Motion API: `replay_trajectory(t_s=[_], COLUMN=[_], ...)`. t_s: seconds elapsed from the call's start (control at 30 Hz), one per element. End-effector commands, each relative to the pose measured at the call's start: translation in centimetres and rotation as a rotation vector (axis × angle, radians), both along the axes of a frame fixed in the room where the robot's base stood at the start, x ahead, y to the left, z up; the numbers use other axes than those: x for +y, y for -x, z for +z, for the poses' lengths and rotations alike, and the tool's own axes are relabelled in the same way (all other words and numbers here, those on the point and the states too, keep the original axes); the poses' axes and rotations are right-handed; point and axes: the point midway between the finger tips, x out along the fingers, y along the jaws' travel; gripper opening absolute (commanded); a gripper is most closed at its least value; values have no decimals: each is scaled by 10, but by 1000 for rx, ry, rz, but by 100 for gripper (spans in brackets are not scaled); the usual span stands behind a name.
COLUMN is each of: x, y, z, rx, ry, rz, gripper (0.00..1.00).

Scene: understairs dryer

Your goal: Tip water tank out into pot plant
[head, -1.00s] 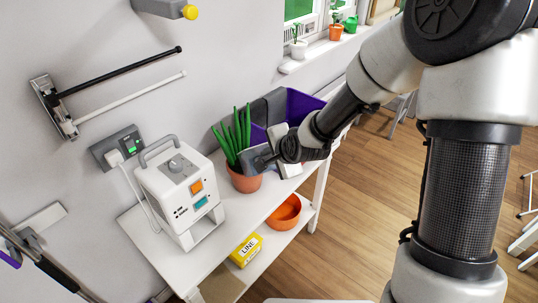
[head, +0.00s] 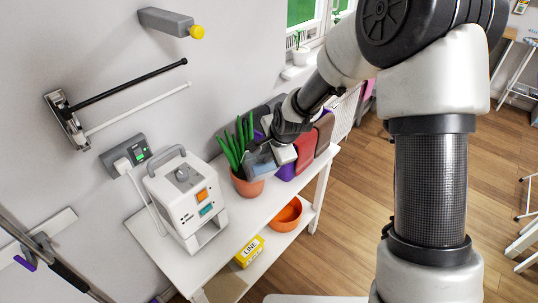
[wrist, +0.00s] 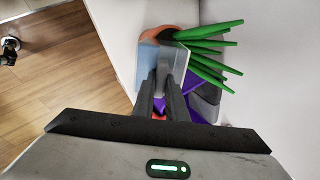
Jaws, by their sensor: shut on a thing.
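The water tank (head: 260,163) is a small grey-blue box. My gripper (head: 277,142) is shut on it and holds it over the right side of the pot plant's pot (head: 246,186), above the white table. The tank looks tilted, and I cannot see any water. The pot is terracotta, with upright green spiky leaves (head: 235,145) to the left of the tank. In the wrist view the gripper's dark fingers (wrist: 163,92) close around the tank (wrist: 149,62), with the pot rim (wrist: 157,33) and leaves (wrist: 207,55) just beyond. Whether tank and pot touch is unclear.
A white dehumidifier-like machine (head: 180,200) with a handle stands left of the pot. Red (head: 305,152) and purple items stand close right of it. A yellow box (head: 248,251) and orange bowl (head: 287,215) sit on the lower shelf. The wall is behind.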

Motion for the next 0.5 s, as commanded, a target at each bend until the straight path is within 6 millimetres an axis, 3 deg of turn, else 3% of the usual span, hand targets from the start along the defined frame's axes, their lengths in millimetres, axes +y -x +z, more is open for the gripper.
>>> replay_trajectory(t_s=[0.5], x=[13], y=[-23], z=[16], rx=[148], ry=[82], rz=[2], gripper=[0])
